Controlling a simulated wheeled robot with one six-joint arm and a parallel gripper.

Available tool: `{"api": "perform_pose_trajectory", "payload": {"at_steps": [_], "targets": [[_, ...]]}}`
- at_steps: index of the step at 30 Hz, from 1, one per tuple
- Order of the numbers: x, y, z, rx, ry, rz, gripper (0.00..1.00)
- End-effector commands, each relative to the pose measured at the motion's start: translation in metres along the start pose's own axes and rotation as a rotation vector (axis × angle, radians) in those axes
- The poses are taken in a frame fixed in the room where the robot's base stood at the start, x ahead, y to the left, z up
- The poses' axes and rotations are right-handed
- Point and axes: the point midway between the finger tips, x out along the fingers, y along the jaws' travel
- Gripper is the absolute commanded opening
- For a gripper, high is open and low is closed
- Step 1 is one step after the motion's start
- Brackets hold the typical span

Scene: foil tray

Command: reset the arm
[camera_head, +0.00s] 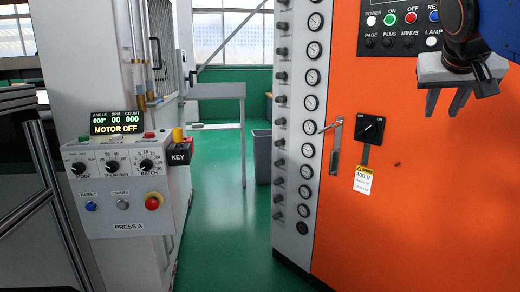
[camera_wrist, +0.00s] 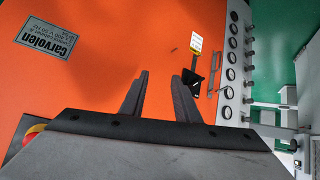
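My gripper (camera_head: 450,101) is at the upper right of the head view, in front of the orange cabinet (camera_head: 430,200). Its two dark fingers point down and stand apart with nothing between them. In the wrist view, my gripper (camera_wrist: 162,90) also shows two separate fingers with an empty gap, and the orange cabinet (camera_wrist: 110,50) lies behind them. No foil tray is visible in either view.
A press control box (camera_head: 120,185) reading "MOTOR OFF" stands at the left. A column of gauges (camera_head: 312,76) lines the cabinet's left edge, beside a black rotary switch (camera_head: 369,128). Green floor (camera_head: 225,235) is open between press and cabinet. A grey bin (camera_head: 262,155) stands further back.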

Motion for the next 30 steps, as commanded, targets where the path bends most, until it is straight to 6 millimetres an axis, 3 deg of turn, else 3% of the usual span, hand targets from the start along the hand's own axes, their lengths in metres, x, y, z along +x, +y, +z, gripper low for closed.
{"api": "perform_pose_trajectory", "payload": {"at_steps": [1, 9, 18, 21, 24, 30], "targets": [[0.011, -0.012, 0.029, -0.032, -0.033, -0.031, 0.29], [0.061, -0.065, 0.180, -0.183, -0.191, -0.194, 0.29], [0.096, -0.099, 0.344, -0.307, -0.341, -0.348, 0.29], [0.101, -0.104, 0.381, -0.330, -0.373, -0.380, 0.29], [0.104, -0.106, 0.402, -0.341, -0.390, -0.399, 0.29], [0.106, -0.107, 0.411, -0.347, -0.398, -0.406, 0.29]]}}
